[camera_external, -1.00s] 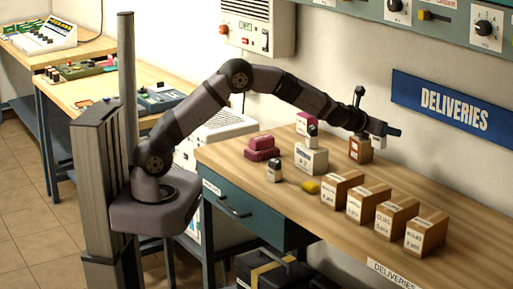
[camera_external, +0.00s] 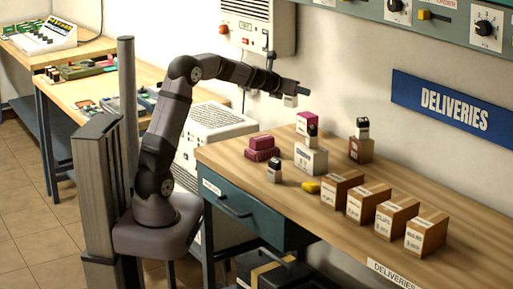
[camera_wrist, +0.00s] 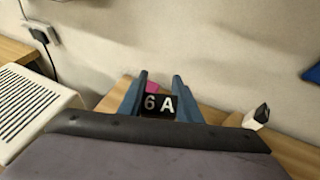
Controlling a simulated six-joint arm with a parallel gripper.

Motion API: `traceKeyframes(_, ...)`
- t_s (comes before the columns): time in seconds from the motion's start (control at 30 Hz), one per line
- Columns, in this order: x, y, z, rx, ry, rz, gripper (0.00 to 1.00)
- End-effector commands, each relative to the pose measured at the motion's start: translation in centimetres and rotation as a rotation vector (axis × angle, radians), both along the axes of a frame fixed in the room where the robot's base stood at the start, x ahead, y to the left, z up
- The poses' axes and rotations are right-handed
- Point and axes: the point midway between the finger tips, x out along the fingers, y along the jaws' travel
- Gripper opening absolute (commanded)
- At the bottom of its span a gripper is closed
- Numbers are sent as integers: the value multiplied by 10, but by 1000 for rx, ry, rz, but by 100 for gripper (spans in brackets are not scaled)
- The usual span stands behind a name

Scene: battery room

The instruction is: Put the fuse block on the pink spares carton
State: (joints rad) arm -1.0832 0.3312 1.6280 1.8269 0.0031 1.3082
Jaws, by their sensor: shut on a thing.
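My gripper (camera_external: 283,89) is shut on the fuse block (camera_external: 290,101), a small pale block held in the air above and left of the wooden bench's back part. In the wrist view the fuse block (camera_wrist: 160,104) shows a dark face marked "6 A" between the two blue fingers (camera_wrist: 160,92). The pink carton (camera_external: 305,120) stands near the back of the bench, below and right of my gripper. A patch of pink (camera_wrist: 152,87) shows behind the held block in the wrist view. The carton's lower part is partly hidden by a grey box and the block on it.
Similar black-and-white blocks stand on a grey box (camera_external: 311,160), on a brown box (camera_external: 361,150) and on the bench (camera_external: 274,170). Dark pink pieces (camera_external: 262,148) lie at left. A yellow item (camera_external: 311,187) and several brown cartons (camera_external: 341,190) line the front.

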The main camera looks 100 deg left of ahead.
Motion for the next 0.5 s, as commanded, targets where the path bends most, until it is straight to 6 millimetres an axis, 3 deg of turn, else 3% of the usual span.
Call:
traceKeyframes(0.03,-23,5,-1,3,0,21,7)
traceKeyframes(0.2,-74,11,-1,0,3,63,7)
traceKeyframes(0.33,-97,12,0,0,5,80,7)
traceKeyframes(0.5,-109,12,0,-2,6,89,7)
